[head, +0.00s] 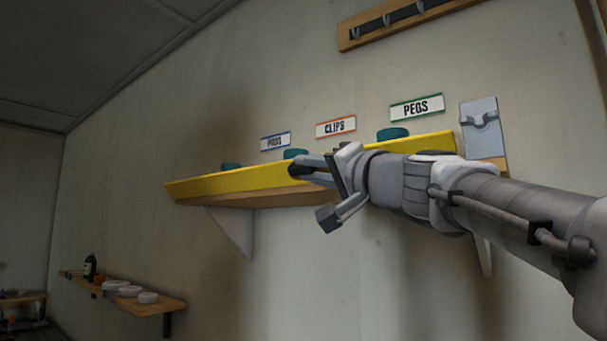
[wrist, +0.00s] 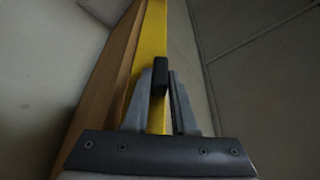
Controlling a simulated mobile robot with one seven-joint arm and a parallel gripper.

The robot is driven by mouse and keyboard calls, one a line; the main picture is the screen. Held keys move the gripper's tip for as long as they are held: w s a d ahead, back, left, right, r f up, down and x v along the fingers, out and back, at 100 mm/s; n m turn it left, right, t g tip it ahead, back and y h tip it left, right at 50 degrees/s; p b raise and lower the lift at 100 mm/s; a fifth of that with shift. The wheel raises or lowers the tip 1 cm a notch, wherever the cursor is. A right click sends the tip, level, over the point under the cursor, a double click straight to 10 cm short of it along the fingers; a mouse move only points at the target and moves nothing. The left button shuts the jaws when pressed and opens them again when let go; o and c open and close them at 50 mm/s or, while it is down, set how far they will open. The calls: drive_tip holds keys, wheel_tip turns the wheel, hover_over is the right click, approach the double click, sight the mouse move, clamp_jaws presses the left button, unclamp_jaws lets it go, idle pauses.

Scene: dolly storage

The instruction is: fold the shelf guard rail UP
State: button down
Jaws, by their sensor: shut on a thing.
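The yellow guard rail (head: 232,182) runs along the front of the wooden wall shelf (head: 270,199). In the head view it stands along the shelf's front edge and hides the lower part of the things behind it. My gripper (head: 299,169) reaches the rail near its middle from the right. In the wrist view the rail (wrist: 155,30) runs up from between the fingers, with the shelf's wood (wrist: 113,75) to its left. My gripper (wrist: 160,78) is shut on the rail there. The far fingertip is partly hidden.
Teal round items (head: 393,133) show above the rail. Labels, including CLIPS (head: 336,126) and PEGS (head: 417,107), are on the wall. A metal bracket plate (head: 483,127) is at the shelf's right end. A hook rack (head: 410,22) hangs above. A lower shelf (head: 150,304) holds bowls.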

drive_tip(key=r+m+p, duration=0.1)
drive_tip(key=p, duration=0.1)
drive_tip(key=r+m+h+p, duration=0.1)
drive_tip(key=m+p, duration=0.1)
drive_tip(key=r+m+h+p, duration=0.1)
drive_tip(key=m+p, duration=0.1)
drive_tip(key=p, duration=0.1)
drive_tip(key=shift+w+d, duration=0.25)
drive_tip(key=shift+w, duration=0.05)
drive_tip(key=m+p, duration=0.1)
drive_tip(key=g+p, duration=0.1)
drive_tip(key=p, duration=0.1)
drive_tip(key=shift+w+d+r+m, duration=0.15)
drive_tip(key=shift+w+d+m, duration=0.05)
drive_tip(key=shift+m, duration=0.2)
drive_tip(key=shift+w+d+m+h+p, duration=0.15)
drive_tip(key=shift+m+h+p, duration=0.3)
drive_tip(key=shift+p, duration=0.25)
drive_tip(key=shift+m, duration=0.25)
drive_tip(key=c, duration=0.7)
unclamp_jaws()
